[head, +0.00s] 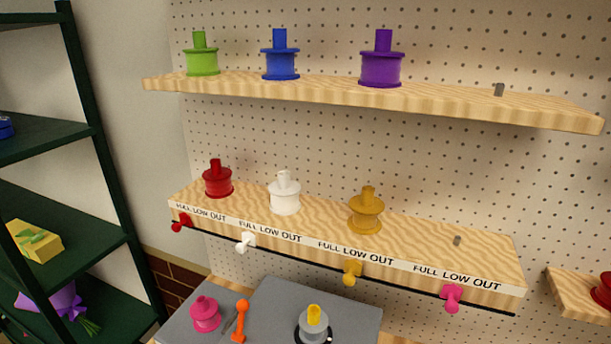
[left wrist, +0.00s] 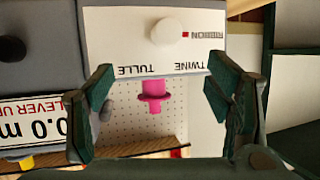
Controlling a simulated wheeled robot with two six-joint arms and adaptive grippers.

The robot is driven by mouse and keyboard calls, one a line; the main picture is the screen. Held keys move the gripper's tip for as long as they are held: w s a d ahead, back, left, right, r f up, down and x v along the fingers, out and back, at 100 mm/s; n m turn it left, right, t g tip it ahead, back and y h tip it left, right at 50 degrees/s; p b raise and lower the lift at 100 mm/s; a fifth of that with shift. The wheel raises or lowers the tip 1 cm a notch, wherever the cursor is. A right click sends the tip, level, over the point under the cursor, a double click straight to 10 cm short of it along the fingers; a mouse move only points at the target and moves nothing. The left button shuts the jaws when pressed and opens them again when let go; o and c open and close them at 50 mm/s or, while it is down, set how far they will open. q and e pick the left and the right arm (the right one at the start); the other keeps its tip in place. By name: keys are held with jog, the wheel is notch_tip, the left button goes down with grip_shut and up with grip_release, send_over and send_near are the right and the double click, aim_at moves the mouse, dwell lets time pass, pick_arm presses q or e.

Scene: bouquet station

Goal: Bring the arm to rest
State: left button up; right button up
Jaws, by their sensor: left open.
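My left gripper (left wrist: 160,82) shows only in the left wrist view. Its two dark green fingers stand wide apart and hold nothing. A pink flanged piece (left wrist: 153,92) shows in the gap between them, with pegboard behind it; I cannot tell how far beyond the fingers it is. Neither gripper shows in the head view. My right gripper is in no view.
In the head view, an upper shelf (head: 450,105) holds green, blue and purple spools. The lower shelf (head: 420,245) holds red, white and ochre ones, with coloured knobs below. A grey worktop (head: 262,308) carries a pink spool (head: 205,315) and an orange tool (head: 240,322).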

pick_arm(q)
jog(key=s+d+f+g+y, duration=0.1)
jog(key=s+d+f+g, duration=0.15)
jog(key=s+g, duration=0.4)
jog(key=s+d+f+g+y, duration=0.1)
jog(key=s+f+g, duration=0.25)
jog(key=s, duration=0.65)
jog(key=s+a+f+g+b, duration=0.1)
jog(key=s+f, duration=0.1)
jog(key=f, duration=1)
jog(key=s+a+f+g+b, duration=0.1)
jog(key=s+f, duration=0.1)
jog(key=f, duration=1.1)
jog(key=s+f+n+b, duration=0.1)
jog(key=s+f, duration=1)
jog(key=s, duration=0.1)
jog(key=shift+s+a+g, duration=0.2)
jog(key=shift+a+g, duration=0.1)
jog(key=shift+f, duration=0.1)
